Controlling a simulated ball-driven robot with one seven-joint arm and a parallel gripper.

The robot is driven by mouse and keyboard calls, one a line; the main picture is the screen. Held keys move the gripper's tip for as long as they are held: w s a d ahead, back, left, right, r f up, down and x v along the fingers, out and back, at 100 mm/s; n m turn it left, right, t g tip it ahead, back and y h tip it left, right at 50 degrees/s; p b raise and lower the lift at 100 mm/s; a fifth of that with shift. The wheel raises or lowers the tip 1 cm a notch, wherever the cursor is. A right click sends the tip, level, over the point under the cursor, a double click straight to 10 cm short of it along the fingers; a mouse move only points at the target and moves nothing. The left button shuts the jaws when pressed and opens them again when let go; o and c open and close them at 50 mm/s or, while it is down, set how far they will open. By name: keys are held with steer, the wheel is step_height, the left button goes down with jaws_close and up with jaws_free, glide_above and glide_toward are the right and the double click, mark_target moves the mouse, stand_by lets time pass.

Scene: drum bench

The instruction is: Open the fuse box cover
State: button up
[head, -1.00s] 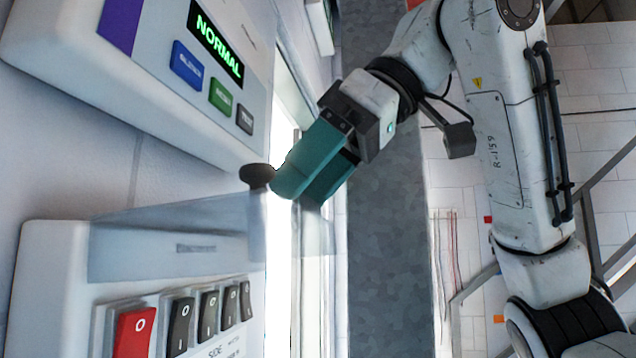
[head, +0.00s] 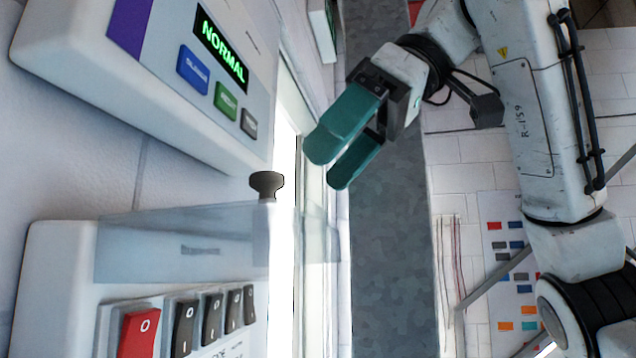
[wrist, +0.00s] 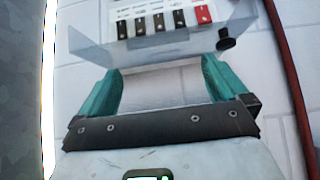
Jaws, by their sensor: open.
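The fuse box (head: 60,290) is a white wall box at the lower left of the head view, with a red switch (head: 138,330) and several black ones. Its clear cover (head: 150,250) stands out from the box above the switches, raised open.
A white panel (head: 160,90) with a green NORMAL display and blue, green and grey buttons is above the fuse box. A red pipe or cable (wrist: 285,70) runs along the right of the wrist view.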

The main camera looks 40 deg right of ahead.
steer(key=v, duration=0.6)
steer(key=shift+s+r, duration=0.15)
steer(key=shift+r, duration=0.05)
steer(key=shift+d+f, duration=0.1)
